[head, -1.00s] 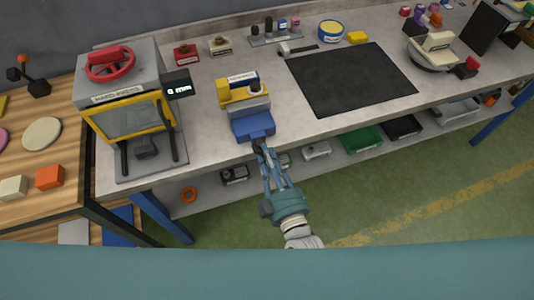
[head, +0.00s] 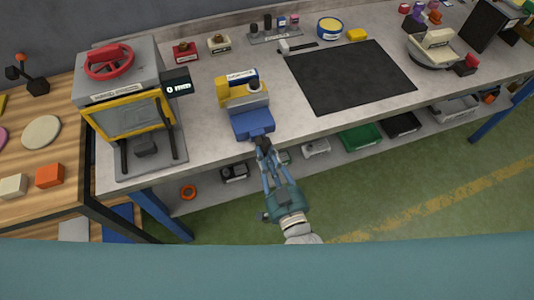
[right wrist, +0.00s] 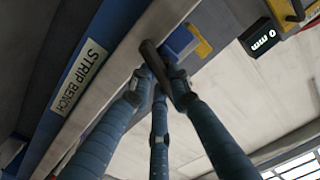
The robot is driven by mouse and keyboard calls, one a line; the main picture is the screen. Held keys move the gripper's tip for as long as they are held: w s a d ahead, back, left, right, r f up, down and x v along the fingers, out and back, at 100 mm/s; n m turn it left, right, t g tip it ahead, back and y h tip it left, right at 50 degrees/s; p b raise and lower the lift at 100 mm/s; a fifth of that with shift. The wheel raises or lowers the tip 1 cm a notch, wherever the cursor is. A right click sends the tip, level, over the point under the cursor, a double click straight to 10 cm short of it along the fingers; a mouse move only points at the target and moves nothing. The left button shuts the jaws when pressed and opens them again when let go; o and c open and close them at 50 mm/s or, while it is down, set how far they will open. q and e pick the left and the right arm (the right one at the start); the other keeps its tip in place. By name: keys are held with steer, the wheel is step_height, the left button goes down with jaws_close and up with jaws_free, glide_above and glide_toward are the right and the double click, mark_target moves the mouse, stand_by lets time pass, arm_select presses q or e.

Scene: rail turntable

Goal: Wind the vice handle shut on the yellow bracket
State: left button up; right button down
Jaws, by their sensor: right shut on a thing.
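The blue and grey vice (head: 251,123) stands at the front edge of the bench. The yellow bracket (head: 223,92) is upright at the vice's jaws; I cannot tell whether the jaws touch it. My right gripper (head: 263,145) is at the front of the vice, below its blue front part, shut on the vice handle. In the right wrist view the dark handle bar (right wrist: 155,64) lies between my gripper's fingertips (right wrist: 160,80), with the blue vice and yellow bracket behind it. The fingers hide part of the handle. My left gripper is not in view.
A press with a red wheel (head: 108,62) and a yellow-framed window stands left of the vice on the bench. A black mat (head: 350,76) lies to the right. Bins, including a green one (head: 360,137), sit on the shelf below. The floor in front is clear.

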steer(key=m+b, duration=0.1)
steer(key=m, duration=0.3)
steer(key=m+b, duration=0.1)
steer(key=m, duration=0.3)
steer(key=m+b, duration=0.1)
steer(key=m, duration=0.2)
steer(key=shift+s+a+f+m, duration=0.1)
steer(key=shift+a+f+m, duration=0.1)
steer(key=shift+f+m, duration=0.15)
steer(key=m+b, duration=0.1)
steer(key=m, duration=0.2)
steer(key=shift+m, duration=0.35)
steer(key=shift+s+a+r+m+b, duration=0.1)
steer(key=shift+m+b, duration=0.9)
steer(key=shift+m, duration=1.65)
steer(key=shift+w+a+r+m+b, duration=0.1)
steer(key=shift+m+b, duration=0.95)
steer(key=shift+m, duration=1.65)
steer(key=shift+s+a+r+m+b, duration=0.1)
steer(key=shift+m+b, duration=0.9)
steer(key=shift+m, duration=1.65)
